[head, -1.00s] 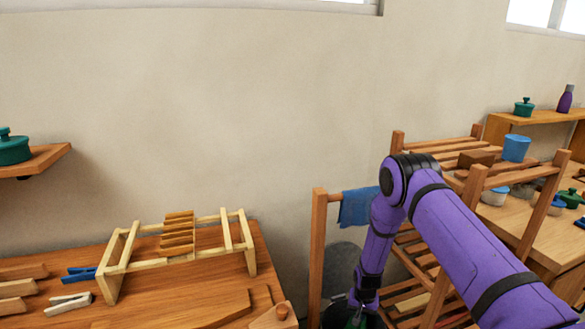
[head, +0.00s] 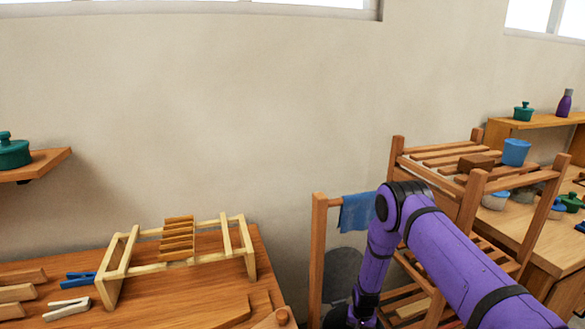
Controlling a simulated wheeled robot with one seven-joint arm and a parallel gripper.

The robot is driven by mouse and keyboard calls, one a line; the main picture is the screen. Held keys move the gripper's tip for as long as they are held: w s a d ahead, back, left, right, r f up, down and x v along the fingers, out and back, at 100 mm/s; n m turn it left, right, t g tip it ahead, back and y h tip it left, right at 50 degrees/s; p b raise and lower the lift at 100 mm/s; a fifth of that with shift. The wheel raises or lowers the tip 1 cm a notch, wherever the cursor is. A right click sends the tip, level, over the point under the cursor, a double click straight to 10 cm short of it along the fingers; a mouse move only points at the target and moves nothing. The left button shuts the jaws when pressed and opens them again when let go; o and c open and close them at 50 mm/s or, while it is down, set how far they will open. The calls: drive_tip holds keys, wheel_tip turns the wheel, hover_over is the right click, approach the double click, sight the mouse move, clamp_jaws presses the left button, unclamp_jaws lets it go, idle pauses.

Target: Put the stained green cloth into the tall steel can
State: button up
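My arm reaches down to the bottom edge of the head view, and my gripper is below the picture. The stained green cloth does not show now. A dark rounded edge (head: 337,316) shows at the bottom beside my arm's lower end; it may be the rim of the steel can, but too little shows to be sure. A grey rounded shape (head: 342,266) stands behind it near the wall; I cannot tell whether it is a lid or part of the can.
A blue cloth (head: 356,212) hangs on a wooden rail at left of my arm. A slatted wooden rack (head: 440,160) holds a blue cup (head: 516,152) and a brown block (head: 476,162). A workbench (head: 190,300) with a pale wooden frame (head: 180,257) and clothespins fills the lower left.

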drive_tip(key=o, duration=1.7)
drive_tip(key=shift+o, duration=0.2)
drive_tip(key=shift+r, duration=0.1)
drive_tip(key=shift+r, duration=2.65)
drive_tip(key=shift+r, duration=0.1)
wheel_tip(320, 180, up, 11)
drive_tip(key=shift+f, duration=0.2)
